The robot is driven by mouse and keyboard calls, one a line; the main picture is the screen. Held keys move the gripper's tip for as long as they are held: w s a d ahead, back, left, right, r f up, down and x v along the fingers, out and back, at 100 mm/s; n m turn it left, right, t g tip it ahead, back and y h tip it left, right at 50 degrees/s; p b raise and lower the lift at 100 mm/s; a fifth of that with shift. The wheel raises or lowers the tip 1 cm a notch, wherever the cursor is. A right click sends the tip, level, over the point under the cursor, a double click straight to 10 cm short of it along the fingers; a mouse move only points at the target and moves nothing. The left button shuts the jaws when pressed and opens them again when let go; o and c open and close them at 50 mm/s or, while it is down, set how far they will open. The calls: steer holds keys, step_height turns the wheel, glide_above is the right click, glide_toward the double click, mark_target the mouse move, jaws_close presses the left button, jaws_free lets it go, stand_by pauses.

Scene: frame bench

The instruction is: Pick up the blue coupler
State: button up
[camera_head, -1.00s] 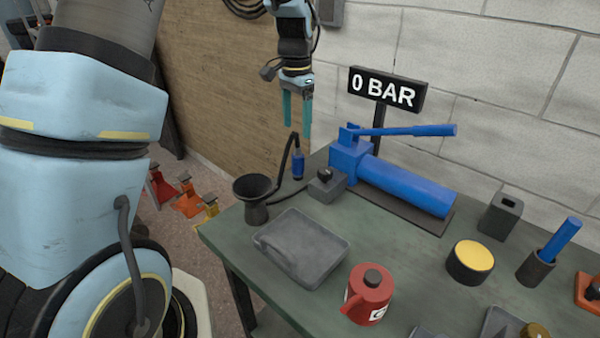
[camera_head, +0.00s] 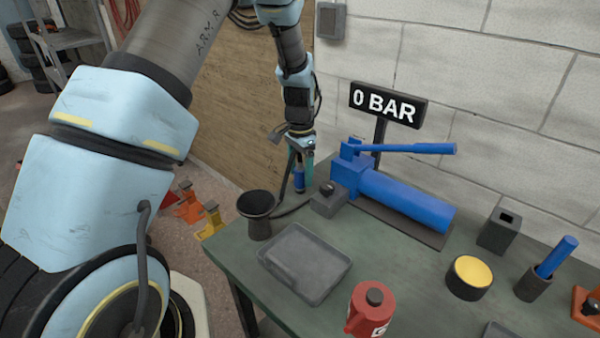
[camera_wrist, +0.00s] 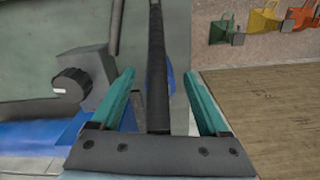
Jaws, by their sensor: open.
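The blue coupler (camera_head: 299,180) hangs at the end of a black hose near the bench's back left edge, between the dark funnel cup and the grey valve block. My gripper (camera_head: 301,168) has come down over it with its teal fingers open on either side. In the wrist view, the black hose runs between the open fingers (camera_wrist: 160,105), and part of the blue coupler (camera_wrist: 170,78) shows behind the hose. Most of the coupler is hidden there. I cannot tell whether either finger touches it.
The blue hand pump (camera_head: 405,197) and the grey valve block (camera_head: 328,199) stand just right of my gripper. A dark funnel cup (camera_head: 257,212) stands to the left, with a grey tray (camera_head: 304,263) in front. The "0 BAR" sign (camera_head: 387,103) stands behind.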

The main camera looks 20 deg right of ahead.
jaws_close()
stand_by(0.7)
